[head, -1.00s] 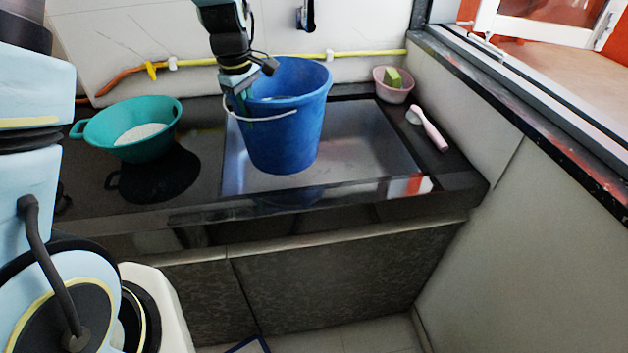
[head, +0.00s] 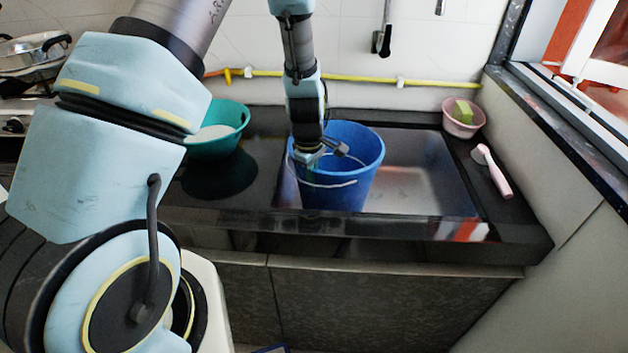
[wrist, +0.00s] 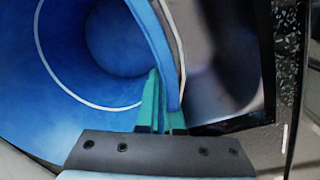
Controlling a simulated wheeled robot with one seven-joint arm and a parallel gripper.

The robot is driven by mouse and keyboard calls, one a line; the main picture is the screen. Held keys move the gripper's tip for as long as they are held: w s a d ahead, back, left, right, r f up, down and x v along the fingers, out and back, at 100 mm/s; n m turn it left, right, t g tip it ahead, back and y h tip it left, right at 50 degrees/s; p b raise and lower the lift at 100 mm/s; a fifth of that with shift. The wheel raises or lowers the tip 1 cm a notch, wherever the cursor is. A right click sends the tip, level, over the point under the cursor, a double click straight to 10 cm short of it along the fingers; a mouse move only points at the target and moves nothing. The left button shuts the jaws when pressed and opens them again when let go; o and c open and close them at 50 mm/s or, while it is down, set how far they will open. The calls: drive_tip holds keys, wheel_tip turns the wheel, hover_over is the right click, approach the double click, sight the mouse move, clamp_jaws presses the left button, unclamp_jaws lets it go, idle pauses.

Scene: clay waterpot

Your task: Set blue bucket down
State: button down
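The blue bucket (head: 350,185) is upright at the left front part of the sink area (head: 420,190), its base close to the counter's front edge. I cannot tell whether its base touches the surface. Its pale handle hangs down across its front. My gripper (head: 308,160) is at the bucket's left rim in the head view. In the wrist view, the green fingers of my gripper (wrist: 164,115) are closed on the rim, one finger inside the bucket (wrist: 75,60) and one outside. The inside of the bucket looks empty.
A teal basin (head: 225,140) with white contents stands left of the bucket. A pink bowl (head: 463,125) with a green sponge and a pink-handled brush (head: 492,172) are at the right. The sink area right of the bucket is clear. Pots (head: 35,48) stand far left.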

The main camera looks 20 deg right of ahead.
drive_tip(key=shift+f, duration=0.2)
drive_tip(key=shift+f, duration=0.15)
drive_tip(key=c, duration=1.1)
unclamp_jaws()
wheel_tip(320, 180, up, 12)
drive_tip(key=a+b, duration=0.1)
drive_tip(key=b, duration=0.1)
drive_tip(key=s+a+r+m, duration=0.2)
drive_tip(key=a, duration=0.7)
drive_tip(key=s+a+r+m, duration=0.2)
drive_tip(key=a+r+m, duration=0.1)
drive_tip(key=a, duration=0.6)
drive_tip(key=s+a+r+m+t, duration=0.1)
drive_tip(key=a+r+m, duration=0.1)
drive_tip(key=a, duration=0.8)
drive_tip(key=shift+s+r+m+y, duration=0.4)
drive_tip(key=shift+m, duration=0.1)
